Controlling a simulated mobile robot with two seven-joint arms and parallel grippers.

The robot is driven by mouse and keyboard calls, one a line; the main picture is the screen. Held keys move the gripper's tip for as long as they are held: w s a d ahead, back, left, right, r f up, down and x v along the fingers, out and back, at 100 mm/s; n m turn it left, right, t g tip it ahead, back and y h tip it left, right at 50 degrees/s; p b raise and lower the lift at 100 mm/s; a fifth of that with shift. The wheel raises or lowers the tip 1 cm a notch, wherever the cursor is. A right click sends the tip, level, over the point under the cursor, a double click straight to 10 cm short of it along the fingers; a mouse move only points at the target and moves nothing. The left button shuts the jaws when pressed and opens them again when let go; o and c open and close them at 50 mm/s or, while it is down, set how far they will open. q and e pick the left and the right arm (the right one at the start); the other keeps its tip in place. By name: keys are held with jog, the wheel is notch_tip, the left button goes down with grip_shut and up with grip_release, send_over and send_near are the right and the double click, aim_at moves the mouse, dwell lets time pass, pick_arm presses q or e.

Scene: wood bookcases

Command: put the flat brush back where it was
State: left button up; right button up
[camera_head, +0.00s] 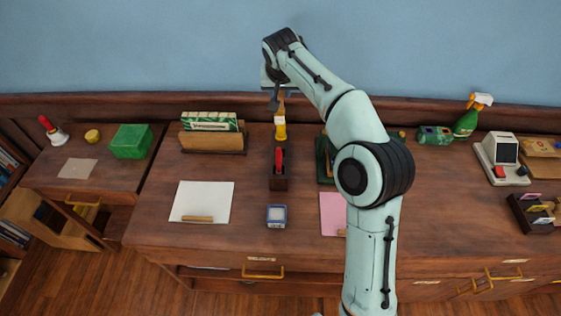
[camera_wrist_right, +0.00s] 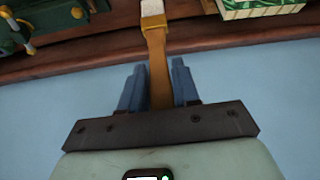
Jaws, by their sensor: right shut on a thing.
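The bristle end is cut off at the top of that view. My left gripper is not in view.
A letter rack (camera_head: 213,142) stands left of the brush. A dark green object (camera_head: 324,160) stands to the right, partly behind my arm. White paper (camera_head: 202,200), a blue-rimmed box (camera_head: 277,216) and pink paper (camera_head: 333,213) lie in front. The wall is close behind.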

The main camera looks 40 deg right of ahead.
jog(key=shift+f, duration=0.2)
jog(key=shift+w+f+m+h, duration=0.1)
jog(key=shift+f+m+h, duration=0.2)
jog(key=shift+f, duration=0.05)
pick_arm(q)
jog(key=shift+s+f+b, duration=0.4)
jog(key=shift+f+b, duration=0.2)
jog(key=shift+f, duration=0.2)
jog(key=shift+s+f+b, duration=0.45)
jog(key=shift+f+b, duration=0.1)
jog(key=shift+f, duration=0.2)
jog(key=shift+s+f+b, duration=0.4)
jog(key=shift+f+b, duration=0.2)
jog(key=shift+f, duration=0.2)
pick_arm(e)
notch_tip(320, 180, down, 19)
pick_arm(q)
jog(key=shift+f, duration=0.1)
pick_arm(e)
jog(key=shift+f, duration=0.15)
jog(key=shift+f, duration=0.15)
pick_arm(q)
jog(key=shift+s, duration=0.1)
pick_arm(e)
jog(key=o, duration=1)
jog(key=shift+o, duration=0.2)
jog(key=shift+r, duration=0.2)
